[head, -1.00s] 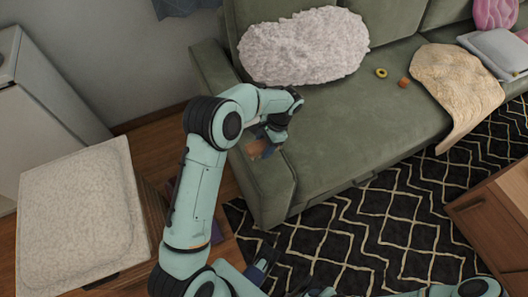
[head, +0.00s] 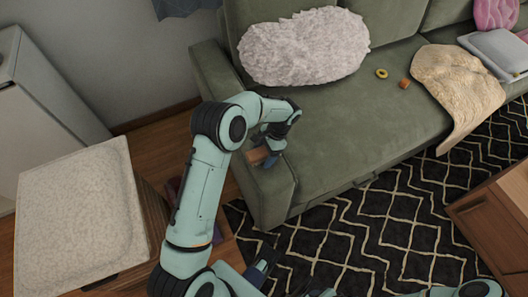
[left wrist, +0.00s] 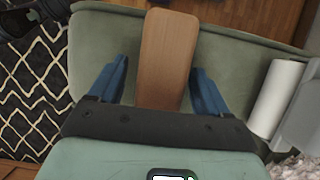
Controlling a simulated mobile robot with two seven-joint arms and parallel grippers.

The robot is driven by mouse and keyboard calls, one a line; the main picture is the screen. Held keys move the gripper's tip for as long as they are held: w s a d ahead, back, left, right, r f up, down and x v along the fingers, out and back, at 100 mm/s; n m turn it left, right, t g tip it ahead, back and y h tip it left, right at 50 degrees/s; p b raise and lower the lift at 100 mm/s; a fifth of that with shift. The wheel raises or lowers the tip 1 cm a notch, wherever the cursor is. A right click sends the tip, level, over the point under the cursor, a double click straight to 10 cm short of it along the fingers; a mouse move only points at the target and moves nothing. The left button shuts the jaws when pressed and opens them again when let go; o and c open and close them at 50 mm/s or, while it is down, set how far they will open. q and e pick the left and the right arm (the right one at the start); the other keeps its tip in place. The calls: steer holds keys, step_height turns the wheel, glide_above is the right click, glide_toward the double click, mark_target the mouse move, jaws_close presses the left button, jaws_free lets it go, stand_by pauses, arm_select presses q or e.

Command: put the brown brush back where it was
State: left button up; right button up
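The brown brush (head: 257,156) is at the front end of the sofa's near armrest (head: 266,188), partly hidden by my gripper in the head view. In the left wrist view the brush (left wrist: 167,55) shows as a long brown block lying lengthwise between my fingers. My left gripper (head: 275,150) is over the armrest with its blue fingers on either side of the brush. In the left wrist view a gap shows between the brush and the left finger of the gripper (left wrist: 160,75); the right finger is close to it. My right gripper cannot be made out.
A white cylinder (left wrist: 278,98) is close to my left gripper. A fluffy white pillow (head: 305,47) is on the green seat, with a yellow ring (head: 381,73), a small orange-brown item (head: 405,84) and a beige blanket (head: 457,90) further right. A pale-topped table (head: 75,215) is at left.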

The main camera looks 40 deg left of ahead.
arm_select(q)
steer(key=p+v, duration=0.1)
steer(key=v, duration=1.1)
steer(key=shift+w+r+p, duration=0.1)
steer(key=shift+p, duration=0.25)
